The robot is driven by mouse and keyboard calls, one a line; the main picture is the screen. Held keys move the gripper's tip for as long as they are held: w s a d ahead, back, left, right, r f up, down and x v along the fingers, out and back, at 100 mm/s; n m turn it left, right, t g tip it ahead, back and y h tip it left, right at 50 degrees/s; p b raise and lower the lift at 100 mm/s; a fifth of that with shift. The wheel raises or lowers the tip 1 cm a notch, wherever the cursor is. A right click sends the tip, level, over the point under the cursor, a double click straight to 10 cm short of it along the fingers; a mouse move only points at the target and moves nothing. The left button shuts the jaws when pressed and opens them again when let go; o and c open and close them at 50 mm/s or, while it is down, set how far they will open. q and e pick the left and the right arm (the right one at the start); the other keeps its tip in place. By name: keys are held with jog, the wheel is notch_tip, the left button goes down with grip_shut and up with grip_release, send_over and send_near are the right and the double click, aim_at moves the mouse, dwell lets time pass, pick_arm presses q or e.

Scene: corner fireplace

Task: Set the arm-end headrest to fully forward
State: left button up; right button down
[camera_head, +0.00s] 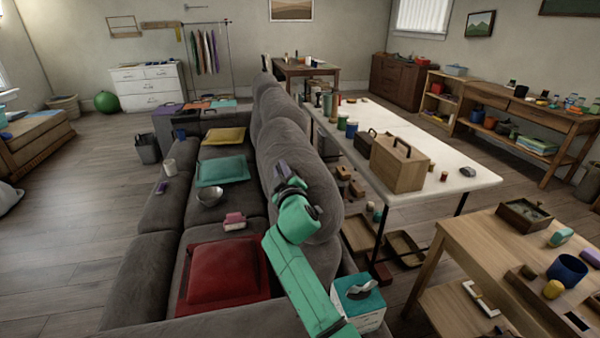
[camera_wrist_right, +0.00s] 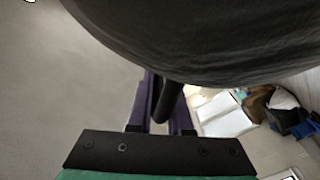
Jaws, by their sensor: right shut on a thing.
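A grey sofa (camera_head: 150,255) runs away from me, with tall rounded headrests along its right-hand back. The nearest large headrest (camera_head: 325,185) stands beside my right gripper (camera_head: 284,170). In the right wrist view a dark rounded headrest surface (camera_wrist_right: 200,40) fills the top. There the purple fingers of my right gripper (camera_wrist_right: 165,105) are closed around a dark bar (camera_wrist_right: 171,100) that runs up under the headrest. Where the bar joins the headrest is hidden. I cannot tell the headrest's exact tilt. My left gripper is in neither view.
A white table (camera_head: 440,165) with a wooden box (camera_head: 400,165) stands behind the sofa. A tissue box (camera_head: 358,300) is near my right forearm.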

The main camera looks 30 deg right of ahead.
aim_at(269, 191)
jog(key=a, duration=0.1)
jog(key=w+a+f+n+b, duration=0.1)
jog(key=a, duration=0.1)
jog(key=shift+f, duration=0.15)
jog(key=shift+w+a+f+n+b, duration=0.1)
jog(key=shift+a+f+n+b, duration=0.05)
jog(key=shift+n+b, duration=0.2)
jog(key=c, duration=0.9)
grip_release()
jog(key=shift+a, duration=0.15)
jog(key=shift+s, duration=0.45)
jog(key=b+v, duration=0.1)
jog(key=v, duration=1.2)
jog(key=shift+s+a+b, duration=0.25)
jog(key=shift+s+b, duration=0.05)
jog(key=shift+b, duration=0.05)
